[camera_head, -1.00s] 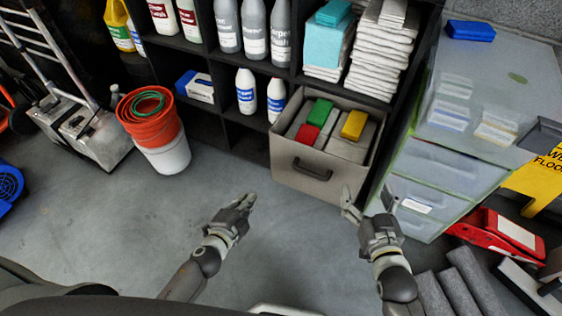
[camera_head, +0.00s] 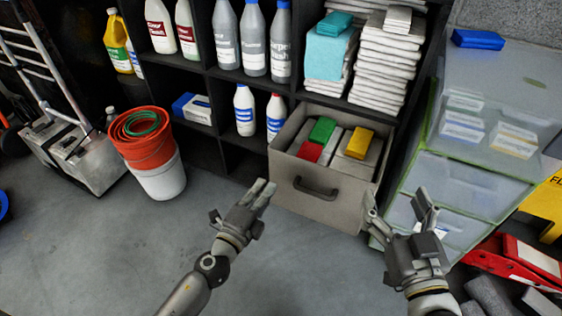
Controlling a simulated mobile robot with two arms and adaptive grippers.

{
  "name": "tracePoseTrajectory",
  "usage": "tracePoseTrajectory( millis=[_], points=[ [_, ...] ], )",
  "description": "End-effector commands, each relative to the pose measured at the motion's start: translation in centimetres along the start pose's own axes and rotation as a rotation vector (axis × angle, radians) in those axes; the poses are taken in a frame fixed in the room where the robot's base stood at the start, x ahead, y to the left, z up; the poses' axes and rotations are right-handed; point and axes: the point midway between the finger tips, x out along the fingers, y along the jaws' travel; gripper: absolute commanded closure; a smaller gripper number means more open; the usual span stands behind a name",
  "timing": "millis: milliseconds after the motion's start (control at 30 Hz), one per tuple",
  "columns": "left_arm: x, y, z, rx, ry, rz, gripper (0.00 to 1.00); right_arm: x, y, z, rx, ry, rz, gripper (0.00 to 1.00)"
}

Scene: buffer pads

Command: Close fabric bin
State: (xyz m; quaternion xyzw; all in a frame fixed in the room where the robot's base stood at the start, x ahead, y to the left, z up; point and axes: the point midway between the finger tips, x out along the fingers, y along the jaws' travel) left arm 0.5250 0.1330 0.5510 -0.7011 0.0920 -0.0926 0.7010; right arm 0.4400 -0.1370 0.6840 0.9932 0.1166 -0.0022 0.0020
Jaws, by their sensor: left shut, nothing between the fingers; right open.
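The grey fabric bin (camera_head: 293,192) is pulled out of the lowest right cubby of the dark shelf, its open top showing. It has a dark handle (camera_head: 316,189) on its front. Inside lie grey pads with a green (camera_head: 322,130), a red (camera_head: 309,151) and a yellow block (camera_head: 359,143) on top. My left gripper (camera_head: 262,190) is shut and empty, in front of the bin's lower left side and apart from the handle. My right gripper (camera_head: 397,202) is open and empty, by the bin's front right corner; I cannot tell whether it touches the bin.
A translucent drawer unit (camera_head: 470,180) stands close on the right of the bin. Red buckets in a white one (camera_head: 160,178) stand at left. Bottles and folded cloths fill the shelf (camera_head: 205,72) above. A red object (camera_head: 510,262) lies at lower right. The floor (camera_head: 90,245) at left is clear.

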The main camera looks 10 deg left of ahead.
Motion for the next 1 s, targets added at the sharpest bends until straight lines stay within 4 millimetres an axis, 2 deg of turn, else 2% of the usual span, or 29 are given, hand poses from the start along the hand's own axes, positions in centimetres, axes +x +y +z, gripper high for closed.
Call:
tracePoseTrajectory(
  millis=[200,500,700,1000],
  points=[
    [4.0,-0.2,0.0,0.002,0.000,-0.002,1.00,-0.6,0.4,2.5,-0.002,-0.144,0.009,0.21],
    [8.4,0.0,0.0,0.001,-0.001,0.000,1.00,-0.8,0.5,3.6,-0.003,-0.194,0.012,0.21],
    [9.7,0.0,0.0,0.000,0.000,0.000,1.00,-0.8,0.5,3.4,-0.003,-0.183,0.011,0.21],
    [9.9,0.1,0.0,0.000,0.000,0.001,1.00,-0.7,0.5,3.4,-0.003,-0.180,0.012,0.21]
  ],
)
